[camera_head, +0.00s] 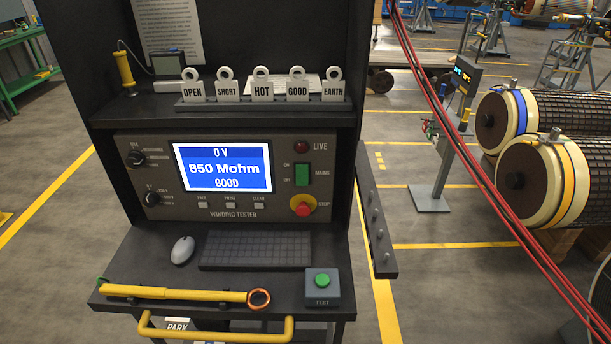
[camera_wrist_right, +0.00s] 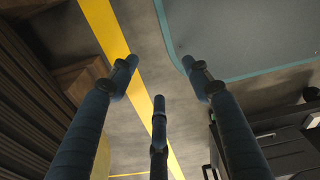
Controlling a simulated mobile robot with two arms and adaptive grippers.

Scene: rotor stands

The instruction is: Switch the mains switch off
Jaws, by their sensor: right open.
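The mains switch (camera_head: 302,175) is a green rocker on the right side of the winding tester panel (camera_head: 320,215), labelled MAINS. I cannot tell which end of it is pressed. The tester screen (camera_head: 223,167) is lit and reads 0 V, 850 Mohm, GOOD. The LIVE lamp (camera_head: 302,146) above the switch looks dark red. A red stop knob (camera_head: 303,205) on yellow sits below the switch. My right gripper (camera_wrist_right: 160,76) shows only in the right wrist view, fingers spread and empty over the floor, away from the switch. My left gripper is not in view.
A keyboard (camera_head: 257,250), a mouse (camera_head: 182,250), a yellow-handled tool (camera_head: 185,294) and a green TEST button box (camera_head: 322,287) lie on the shelf below the panel. Label tags (camera_head: 262,86) stand above it. Red cables (camera_head: 465,150) hang at right.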

